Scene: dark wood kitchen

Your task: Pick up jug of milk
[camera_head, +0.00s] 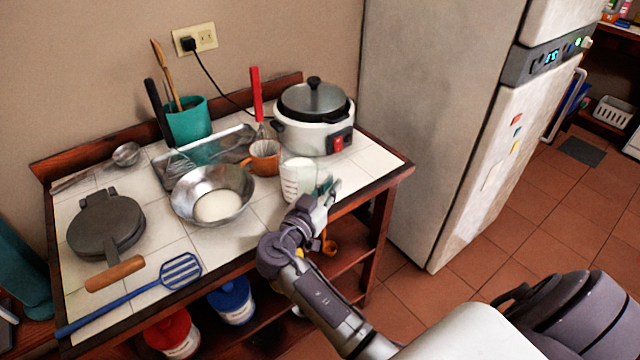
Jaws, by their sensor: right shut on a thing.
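The jug of milk (297,176) is a clear measuring jug with white contents. It stands at the front right of the tiled table, between the orange cup and my right gripper. My right gripper (324,188) is at the jug's right side, shut on it. The fingers are partly hidden, and I cannot tell whether the jug is lifted off the tiles. My left gripper is not in view.
On the tiled table (260,211) are a metal bowl (187,205), an orange cup (264,158), a rice cooker (313,131), a flat iron press (104,228) and a blue spatula (150,285). A fridge (440,110) stands to the right.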

